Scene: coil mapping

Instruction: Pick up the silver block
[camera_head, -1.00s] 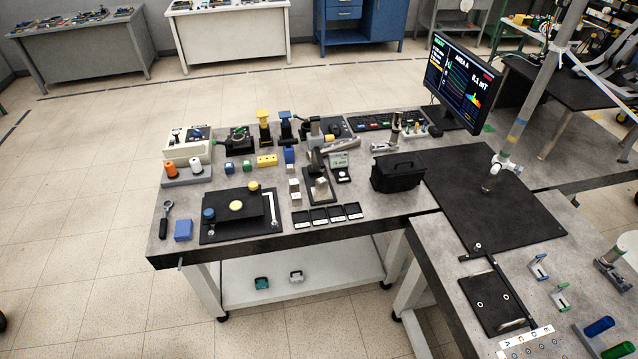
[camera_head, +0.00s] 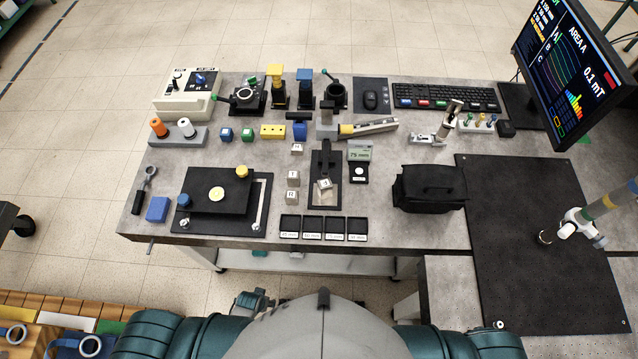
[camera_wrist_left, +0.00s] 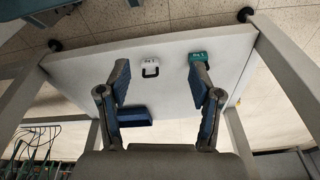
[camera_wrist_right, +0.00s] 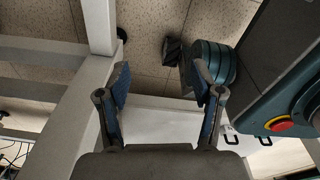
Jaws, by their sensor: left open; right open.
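Several small silver blocks are on the workbench in the head view. Two labelled cubes stand left of a black fixture, a rear one (camera_head: 293,178) and a front one (camera_head: 292,197). A third silver block (camera_head: 297,148) lies farther back. A tilted silver block (camera_head: 324,184) rests on the black fixture (camera_head: 323,200). I cannot tell which one is the task's block. My left gripper (camera_wrist_left: 158,85) is open and empty, with a lower shelf beyond its fingers. My right gripper (camera_wrist_right: 160,83) is open and empty, with floor and shelf beyond. Neither wrist view shows a silver block.
Black labelled trays (camera_head: 324,237) line the bench's front edge. A black plate fixture (camera_head: 262,208) stands left, a black case (camera_head: 430,188) right. A black mat (camera_head: 540,290) and monitor (camera_head: 575,75) are farther right.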

